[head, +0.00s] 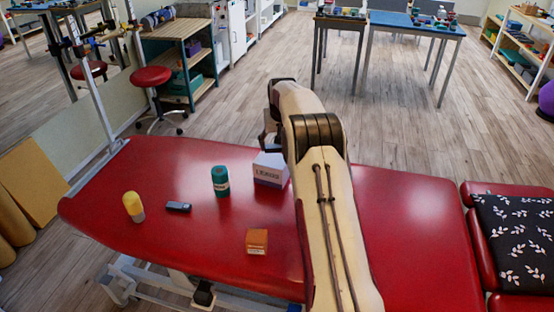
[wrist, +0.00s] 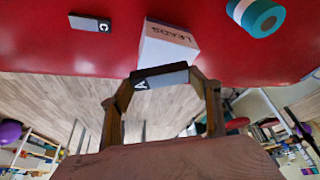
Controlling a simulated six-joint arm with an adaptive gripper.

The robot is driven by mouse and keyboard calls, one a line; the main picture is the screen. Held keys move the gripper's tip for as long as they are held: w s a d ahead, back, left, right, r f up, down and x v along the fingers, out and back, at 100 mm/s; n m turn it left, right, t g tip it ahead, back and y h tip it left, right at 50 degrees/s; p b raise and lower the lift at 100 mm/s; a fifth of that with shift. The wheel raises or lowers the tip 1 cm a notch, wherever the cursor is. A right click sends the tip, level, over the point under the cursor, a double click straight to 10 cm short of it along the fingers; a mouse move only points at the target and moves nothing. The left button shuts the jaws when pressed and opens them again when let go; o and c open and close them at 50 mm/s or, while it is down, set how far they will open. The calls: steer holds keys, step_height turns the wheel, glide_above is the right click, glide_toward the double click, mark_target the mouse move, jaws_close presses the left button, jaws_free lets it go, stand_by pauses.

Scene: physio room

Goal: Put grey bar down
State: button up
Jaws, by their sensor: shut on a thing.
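My gripper (wrist: 163,82) is shut on a grey bar (wrist: 170,75) marked "A", with one brown finger at each end of it. In the wrist view this bar overlaps the near edge of a white box (wrist: 168,45); I cannot tell whether they touch. A second grey bar (wrist: 90,23), marked "C", lies on the red treatment table (wrist: 45,55). In the head view another small dark grey bar (head: 178,207) lies on the table, its mark unreadable. My arm hides the held bar and most of the gripper there.
The lettered white box (head: 270,170) stands on the table beside my arm. Left of it are a teal cylinder (head: 220,180) and a yellow-topped cylinder (head: 133,207). An orange-brown box (head: 256,241) stands nearer. Bare red surface lies between them. A patterned black cushion (head: 515,240) lies at right.

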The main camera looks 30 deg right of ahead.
mark_target(277, 164)
steer(key=shift+f, duration=0.85)
steer(key=shift+f, duration=0.1)
steer(key=shift+f, duration=2.4)
steer(key=shift+f, duration=0.15)
steer(key=o, duration=1.2)
steer(key=v, duration=1.2)
steer(key=shift+s, duration=0.1)
